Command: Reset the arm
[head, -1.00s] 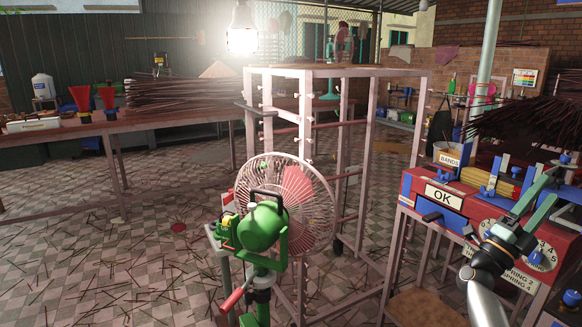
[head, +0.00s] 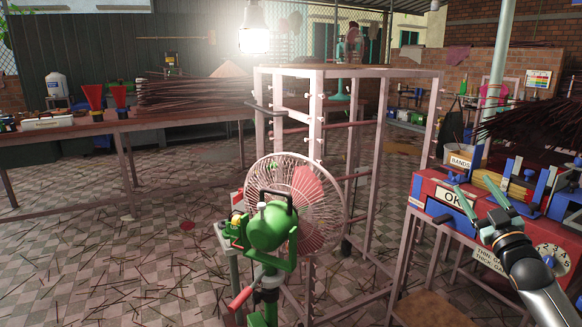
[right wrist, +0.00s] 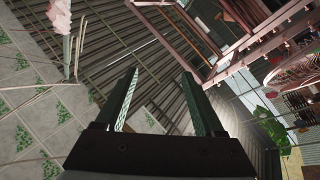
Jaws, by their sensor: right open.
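My right gripper (head: 482,196) is in the lower right of the head view, in front of the red machine (head: 424,188) with the OK label. Its two green fingers are apart, with nothing between them. It also shows in the right wrist view (right wrist: 160,100), open and empty, with wall panels and roof structure beyond it. The gripper covers part of the OK label (head: 455,197). I cannot tell whether the fingers touch the machine. My left gripper is not in view.
A green fan (head: 272,228) stands in front of a pale metal rack (head: 317,130). A long table (head: 70,130) with bundled sticks is at the left. A BANDS box (head: 460,161) and dark sticks (head: 530,125) are at the right. The tiled floor at left is littered with sticks.

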